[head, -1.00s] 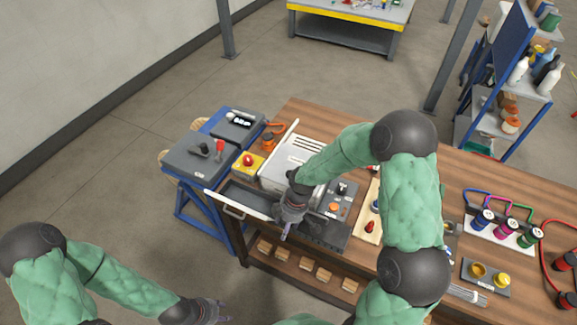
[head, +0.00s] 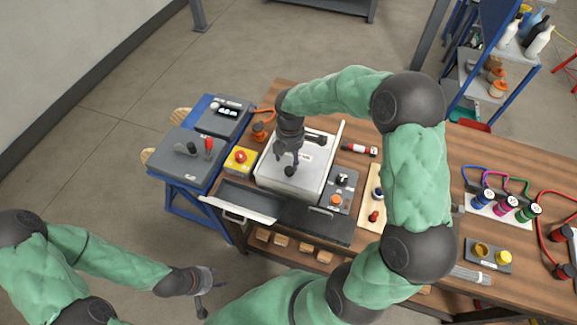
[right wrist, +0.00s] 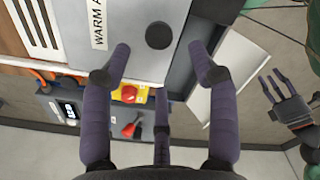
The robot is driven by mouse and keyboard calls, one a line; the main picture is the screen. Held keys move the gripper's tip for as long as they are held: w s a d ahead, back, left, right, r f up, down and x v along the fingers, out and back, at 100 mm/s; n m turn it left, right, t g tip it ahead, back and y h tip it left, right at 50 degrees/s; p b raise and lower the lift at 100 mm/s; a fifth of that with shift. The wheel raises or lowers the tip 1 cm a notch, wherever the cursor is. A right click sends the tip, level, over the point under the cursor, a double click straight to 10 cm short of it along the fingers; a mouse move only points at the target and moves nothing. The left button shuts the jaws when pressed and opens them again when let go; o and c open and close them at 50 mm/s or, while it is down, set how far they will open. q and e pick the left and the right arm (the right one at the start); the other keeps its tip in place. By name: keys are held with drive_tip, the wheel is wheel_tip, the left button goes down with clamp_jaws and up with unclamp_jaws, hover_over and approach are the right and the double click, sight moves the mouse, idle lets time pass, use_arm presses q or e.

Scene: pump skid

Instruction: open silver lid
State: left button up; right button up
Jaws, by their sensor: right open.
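The silver lid (head: 311,160) is the pale top of a boxy unit on the wooden bench, and it looks closed. A round black knob (head: 290,171) stands near its front edge; the knob (right wrist: 158,36) also shows in the right wrist view, next to a label partly reading "WARM". My right gripper (head: 287,158) hangs over the lid with its fingers pointing down by the knob. In the right wrist view my right gripper (right wrist: 159,58) is open and empty, its fingers spread below the knob. My left gripper (head: 207,287) is open and empty, low in front of the bench.
A dark tray with a white front and handle (head: 240,205) lies in front of the unit. A yellow box with a red button (head: 240,160) is to its left, a grey control panel (head: 341,190) to its right. A blue stand with grey boxes (head: 187,155) is further left.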

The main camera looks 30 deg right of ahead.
sight(289, 169)
wheel_tip(289, 169, down, 7)
drive_tip(key=shift+w+f+b, duration=0.1)
drive_tip(key=shift+b, duration=0.3)
clamp_jaws()
